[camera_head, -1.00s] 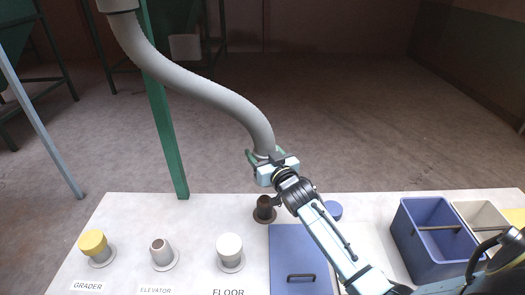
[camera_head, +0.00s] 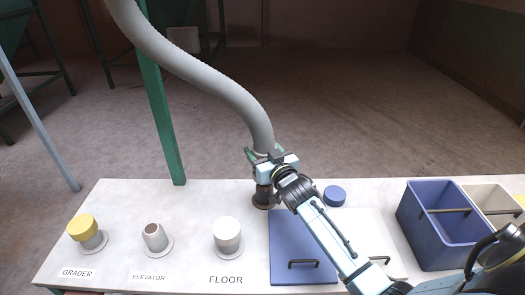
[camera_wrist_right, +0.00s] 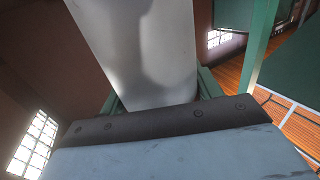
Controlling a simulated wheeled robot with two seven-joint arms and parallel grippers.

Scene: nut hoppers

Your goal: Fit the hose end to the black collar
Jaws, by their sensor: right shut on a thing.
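The grey hose (camera_head: 215,85) hangs in from the top left and its lower end is in my right gripper (camera_head: 265,158). The right gripper is shut on the hose, which also fills the upper middle of the right wrist view (camera_wrist_right: 140,50). The black collar (camera_head: 264,194) stands on the table right below the gripper. The gripper and wrist hide the hose's very end and the collar's top, so I cannot tell whether they touch. My left gripper is not in view.
To the left stand a yellow-capped collar (camera_head: 84,230) marked GRADER, an open ELEVATOR collar (camera_head: 155,238) and a white-capped FLOOR collar (camera_head: 227,234). A blue panel with a handle (camera_head: 290,268), a blue cap (camera_head: 334,196) and a blue bin (camera_head: 434,248) are to the right.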

